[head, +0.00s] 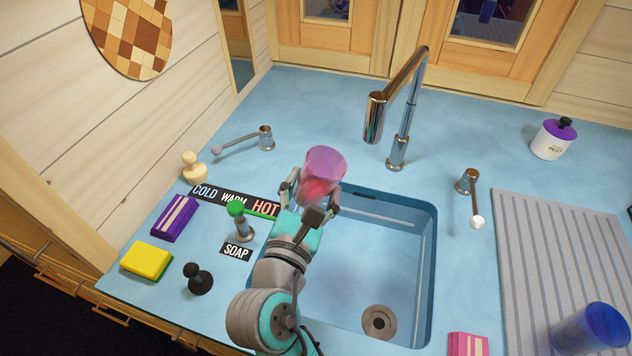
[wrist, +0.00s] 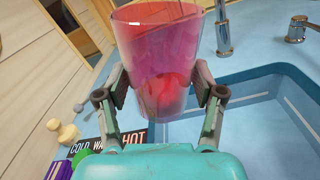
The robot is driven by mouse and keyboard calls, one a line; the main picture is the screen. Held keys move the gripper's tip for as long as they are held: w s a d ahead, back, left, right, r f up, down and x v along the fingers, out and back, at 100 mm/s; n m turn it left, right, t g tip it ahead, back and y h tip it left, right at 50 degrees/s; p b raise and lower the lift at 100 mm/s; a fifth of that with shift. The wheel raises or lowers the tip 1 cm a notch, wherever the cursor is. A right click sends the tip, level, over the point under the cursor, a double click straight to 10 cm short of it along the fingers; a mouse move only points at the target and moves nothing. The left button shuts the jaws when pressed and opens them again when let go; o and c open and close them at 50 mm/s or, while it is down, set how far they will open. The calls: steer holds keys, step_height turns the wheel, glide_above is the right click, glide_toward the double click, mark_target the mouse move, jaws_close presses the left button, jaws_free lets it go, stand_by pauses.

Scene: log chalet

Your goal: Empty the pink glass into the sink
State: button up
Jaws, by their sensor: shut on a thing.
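The pink glass (head: 325,163) is see-through, with red contents showing in its lower part. In the wrist view the pink glass (wrist: 160,50) stands between the fingers, roughly upright with its open rim at the top. My gripper (head: 312,198) is shut on it, a finger on each side. It holds the glass by the back left corner of the sink (head: 345,270). The basin is blue, with a round drain (head: 379,321) at the bottom, and looks empty. My arm hides the basin's left side.
A chrome faucet (head: 403,110) rises behind the sink, its spout right of the glass. Tap levers (head: 262,139) and (head: 470,190) flank it. A soap pump (head: 240,220), sponges (head: 147,261) and a black knob (head: 198,278) stand left. A drainboard (head: 560,260) with a blue glass (head: 590,328) lies right.

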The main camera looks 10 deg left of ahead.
steer(key=m, duration=0.1)
steer(key=a+m, duration=0.1)
steer(key=m, duration=0.1)
steer(key=shift+w+a+r, duration=0.1)
steer(key=shift+r, duration=0.1)
steer(key=m, duration=0.3)
steer(key=shift+a+r+m, duration=0.1)
steer(key=shift+a+m, duration=0.15)
steer(key=shift+m, duration=0.15)
steer(key=m, duration=0.6)
steer(key=shift+d+f, duration=0.3)
steer(key=shift+f, duration=0.05)
steer(key=shift+d+r+m, duration=0.1)
steer(key=shift+d+m, duration=0.05)
steer(key=shift+m, duration=0.65)
